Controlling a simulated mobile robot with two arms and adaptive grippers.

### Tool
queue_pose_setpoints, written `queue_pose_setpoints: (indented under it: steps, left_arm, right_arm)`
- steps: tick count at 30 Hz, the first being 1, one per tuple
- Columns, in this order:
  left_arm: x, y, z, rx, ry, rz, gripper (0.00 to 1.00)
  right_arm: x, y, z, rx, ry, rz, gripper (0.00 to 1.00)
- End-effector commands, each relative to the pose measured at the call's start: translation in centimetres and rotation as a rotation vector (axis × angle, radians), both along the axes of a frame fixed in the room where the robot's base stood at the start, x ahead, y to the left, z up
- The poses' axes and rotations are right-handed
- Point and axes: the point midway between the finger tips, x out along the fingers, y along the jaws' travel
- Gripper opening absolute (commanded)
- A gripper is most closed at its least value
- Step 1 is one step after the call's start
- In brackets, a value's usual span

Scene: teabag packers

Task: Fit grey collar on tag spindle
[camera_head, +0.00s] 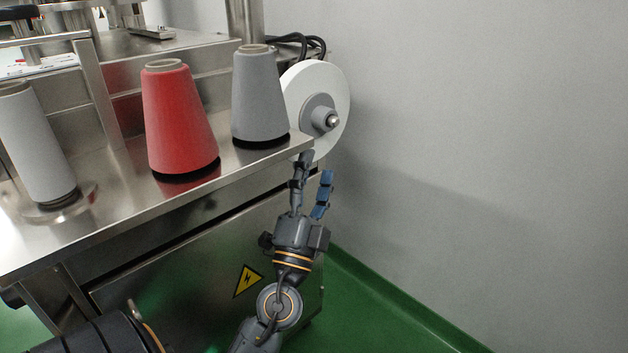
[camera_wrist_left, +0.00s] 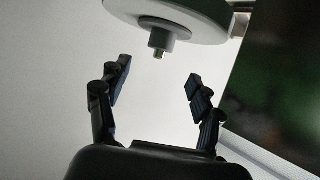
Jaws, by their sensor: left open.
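The grey collar (camera_head: 316,109) is around the tag spindle (camera_head: 334,121), with its wide flange facing the white tag roll (camera_head: 335,88). The spindle's metal tip sticks out of the collar's hub. In the left wrist view the collar (camera_wrist_left: 161,38) is at the top, under the roll (camera_wrist_left: 200,12), with the spindle tip (camera_wrist_left: 158,54) pointing down. Whether the flange touches the roll is unclear. My left gripper (camera_head: 316,168) is open and empty, below the collar and apart from it. In the left wrist view the gripper's fingertips (camera_wrist_left: 158,74) are spread either side of the spindle's line. My right gripper is out of view.
A steel bench (camera_head: 112,210) carries a red thread cone (camera_head: 180,125), a grey cone (camera_head: 258,95) and a pale cone (camera_head: 36,145). The bench edge is close to my left gripper. A grey wall (camera_head: 480,130) is on the right, with free room before it.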

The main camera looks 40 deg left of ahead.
Motion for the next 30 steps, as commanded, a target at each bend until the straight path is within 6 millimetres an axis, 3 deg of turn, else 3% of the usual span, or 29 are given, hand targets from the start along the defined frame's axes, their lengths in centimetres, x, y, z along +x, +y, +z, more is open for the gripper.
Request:
queue_pose_setpoints:
  steps: [7,25,30]
  left_arm:
    - [-1.1,-0.6,-0.8,0.0,-0.004,-0.005,0.66]
    - [-1.1,-0.5,-0.8,-0.004,-0.005,-0.004,0.66]
    - [-1.2,-0.2,-2.0,-0.11,0.004,-0.031,0.66]
  right_arm:
    - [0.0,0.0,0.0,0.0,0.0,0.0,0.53]
    - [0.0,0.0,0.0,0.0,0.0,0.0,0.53]
    - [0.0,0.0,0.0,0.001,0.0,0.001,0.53]
